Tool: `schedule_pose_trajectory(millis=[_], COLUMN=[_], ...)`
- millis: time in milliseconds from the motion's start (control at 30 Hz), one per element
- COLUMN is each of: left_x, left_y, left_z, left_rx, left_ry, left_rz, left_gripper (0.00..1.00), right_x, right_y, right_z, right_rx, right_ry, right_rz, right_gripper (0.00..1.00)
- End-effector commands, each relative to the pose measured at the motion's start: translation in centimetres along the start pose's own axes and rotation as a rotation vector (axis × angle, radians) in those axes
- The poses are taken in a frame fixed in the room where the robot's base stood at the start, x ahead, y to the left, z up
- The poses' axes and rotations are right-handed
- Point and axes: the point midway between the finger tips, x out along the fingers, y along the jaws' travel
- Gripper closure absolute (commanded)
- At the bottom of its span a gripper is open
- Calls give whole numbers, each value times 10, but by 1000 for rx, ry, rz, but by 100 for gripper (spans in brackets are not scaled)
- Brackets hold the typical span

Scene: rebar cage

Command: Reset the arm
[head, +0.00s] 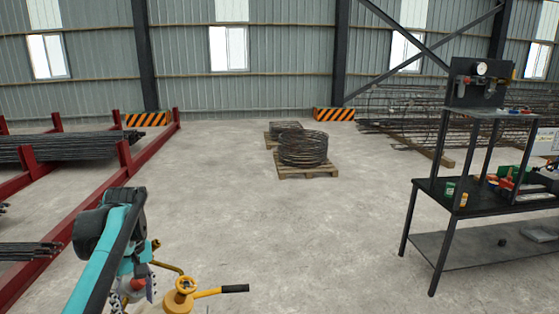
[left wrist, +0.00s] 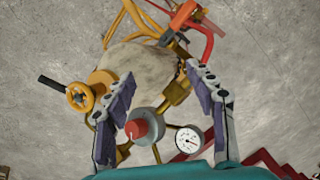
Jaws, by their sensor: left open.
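My left arm reaches in from the left in the head view, and my left gripper (head: 138,288) is low near the bottom edge. In the left wrist view, my left gripper (left wrist: 160,73) is open, its two fingers spread apart. My right gripper is not visible.
A red rack (head: 30,165) with dark bars stands at left. Wire coils (head: 303,148) sit on a wooden pallet (head: 308,172) further back. A black workbench (head: 475,200) with small items stands at right. The concrete floor between is clear.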

Motion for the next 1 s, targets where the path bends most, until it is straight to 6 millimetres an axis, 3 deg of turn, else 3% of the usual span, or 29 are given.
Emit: schedule_pose_trajectory(millis=[33, 167, 400, 600, 700, 800, 1000], left_x=[19, 61, 173, 259, 284, 296, 297], left_y=[2, 8, 14, 13, 13, 13, 13], left_z=[13, 50, 132, 182, 195, 202, 204], left_rx=[47, 207, 569, 801, 870, 905, 918], left_ry=[24, 110, 337, 518, 579, 613, 625], left_rz=[24, 107, 279, 378, 405, 418, 423], left_gripper=[44, 44, 44, 44, 44, 44, 44], right_x=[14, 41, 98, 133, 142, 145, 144], right_y=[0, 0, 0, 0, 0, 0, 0], right_z=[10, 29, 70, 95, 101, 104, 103], right_rx=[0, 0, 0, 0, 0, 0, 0], right_ry=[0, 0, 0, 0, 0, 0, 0], right_rz=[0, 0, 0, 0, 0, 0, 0], right_gripper=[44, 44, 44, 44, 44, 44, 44])
